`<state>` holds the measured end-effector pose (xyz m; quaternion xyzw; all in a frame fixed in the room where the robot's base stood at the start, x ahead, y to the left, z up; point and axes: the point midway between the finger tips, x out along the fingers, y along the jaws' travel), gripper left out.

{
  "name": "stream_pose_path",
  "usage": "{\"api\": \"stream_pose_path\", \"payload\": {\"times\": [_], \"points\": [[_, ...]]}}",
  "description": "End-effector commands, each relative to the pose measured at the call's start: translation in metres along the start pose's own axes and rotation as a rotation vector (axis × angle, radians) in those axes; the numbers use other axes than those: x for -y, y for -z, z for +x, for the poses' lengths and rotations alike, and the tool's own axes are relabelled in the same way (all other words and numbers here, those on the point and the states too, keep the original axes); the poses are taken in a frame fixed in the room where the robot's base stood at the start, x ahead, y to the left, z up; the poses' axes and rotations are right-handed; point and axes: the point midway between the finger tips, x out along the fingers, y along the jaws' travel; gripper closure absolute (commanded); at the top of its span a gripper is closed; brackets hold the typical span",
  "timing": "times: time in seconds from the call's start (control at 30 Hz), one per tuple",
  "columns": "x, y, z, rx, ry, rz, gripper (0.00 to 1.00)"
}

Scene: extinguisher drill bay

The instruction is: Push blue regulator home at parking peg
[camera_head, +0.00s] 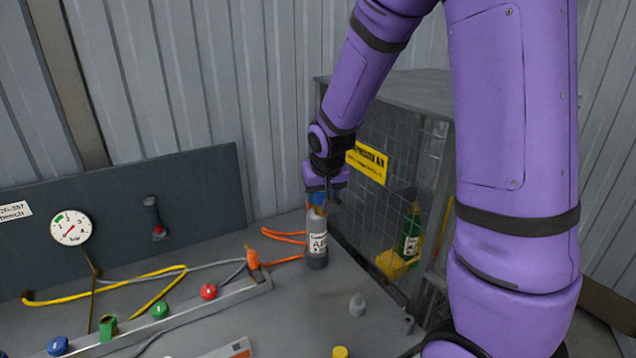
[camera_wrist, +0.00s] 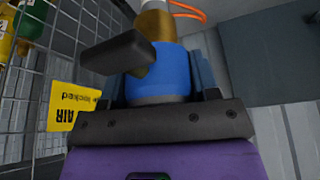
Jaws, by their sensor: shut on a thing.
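My gripper (camera_head: 326,190) points down at the back of the bench, in front of the wire cage. It is shut on the blue regulator (camera_head: 318,198), a small patch of which shows between the jaws. The regulator's blue body (camera_wrist: 160,75) fills the middle of the wrist view, with a brass-coloured part (camera_wrist: 155,25) beyond it and a dark block (camera_wrist: 115,52) jutting sideways. In the head view it sits right over the top of a grey labelled cylinder (camera_head: 317,240); I cannot tell whether they touch. A short grey peg (camera_head: 357,305) stands on the bench; I cannot tell whether it is the parking peg.
The wire cage (camera_head: 375,180) with a yellow sign (camera_head: 367,163) stands close on the right, with a green bottle (camera_head: 411,232) inside. Orange hose (camera_head: 283,237) lies left of the cylinder. A rail with coloured knobs (camera_head: 208,291) runs along the bench. A gauge (camera_head: 70,228) stands left.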

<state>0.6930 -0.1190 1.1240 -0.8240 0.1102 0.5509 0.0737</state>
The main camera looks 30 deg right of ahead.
Motion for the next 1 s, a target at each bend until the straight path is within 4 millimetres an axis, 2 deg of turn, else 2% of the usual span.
{"api": "stream_pose_path", "payload": {"times": [0.1,0.37,0.83,1.0], "points": [[0.003,-0.018,-0.01,-0.002,0.001,-0.003,0.69],[0.005,-0.036,-0.021,-0.002,0.001,0.0,0.69],[0.006,-0.038,-0.026,-0.002,0.0,0.0,0.69],[0.001,-0.035,-0.017,-0.001,-0.005,-0.003,0.69]]}}
